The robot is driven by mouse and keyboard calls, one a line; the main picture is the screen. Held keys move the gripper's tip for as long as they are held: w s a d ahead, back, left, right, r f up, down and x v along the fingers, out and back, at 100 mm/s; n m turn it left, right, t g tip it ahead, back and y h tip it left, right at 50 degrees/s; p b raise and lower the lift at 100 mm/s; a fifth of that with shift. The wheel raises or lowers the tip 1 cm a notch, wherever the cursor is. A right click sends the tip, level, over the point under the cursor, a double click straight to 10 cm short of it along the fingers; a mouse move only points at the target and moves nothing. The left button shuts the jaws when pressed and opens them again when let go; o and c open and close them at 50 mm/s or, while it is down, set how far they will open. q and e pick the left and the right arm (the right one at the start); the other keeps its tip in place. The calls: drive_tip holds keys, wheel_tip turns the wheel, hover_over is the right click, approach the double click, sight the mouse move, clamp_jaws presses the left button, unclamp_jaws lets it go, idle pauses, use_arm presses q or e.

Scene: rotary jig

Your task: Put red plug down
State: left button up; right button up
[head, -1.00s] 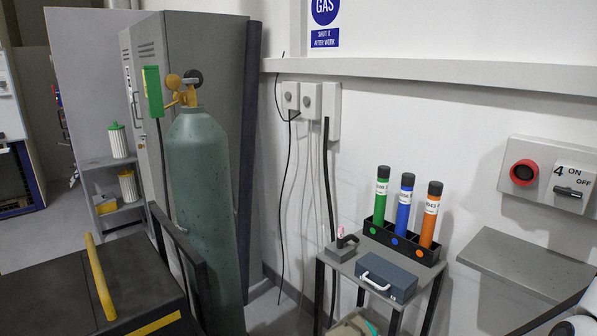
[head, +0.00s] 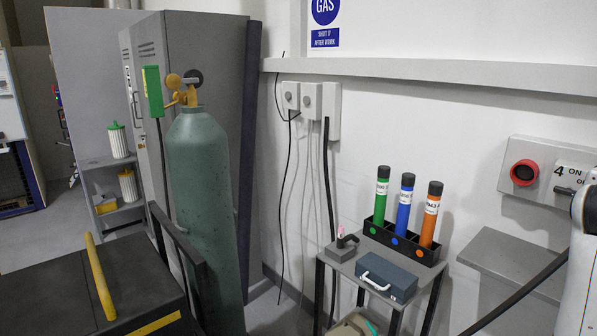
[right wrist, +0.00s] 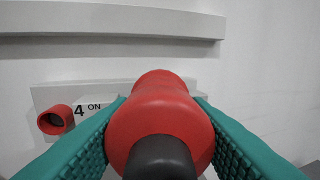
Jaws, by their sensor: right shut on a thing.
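The red plug (right wrist: 160,115) has a round red body and a dark grey end. It fills the middle of the right wrist view. My right gripper (right wrist: 160,110) has teal ribbed fingers, shut on the plug from both sides. In the head view, part of my right arm (head: 580,255) shows at the right edge, while the right gripper and the plug are out of frame. My left gripper is not in view.
A wall panel marked 4 with a red round socket (head: 524,172) is behind the arm. A grey shelf (head: 500,252) sits below it. A small table holds a blue-grey case (head: 388,277) and a black rack with green, blue (head: 403,205) and orange tubes. A gas cylinder (head: 200,210) stands left.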

drive_tip(key=a+f+n+t+y, duration=0.9)
drive_tip(key=a+f+y, duration=0.2)
drive_tip(key=a+f, duration=0.95)
drive_tip(key=s+a+f+n+y+b, duration=0.1)
drive_tip(key=s+a+f+n+y, duration=0.2)
drive_tip(key=s+a+f, duration=1.1)
drive_tip(key=shift+a+f+t+y+b, duration=0.35)
drive_tip(key=shift+a+y, duration=0.55)
drive_tip(key=shift+a, duration=0.55)
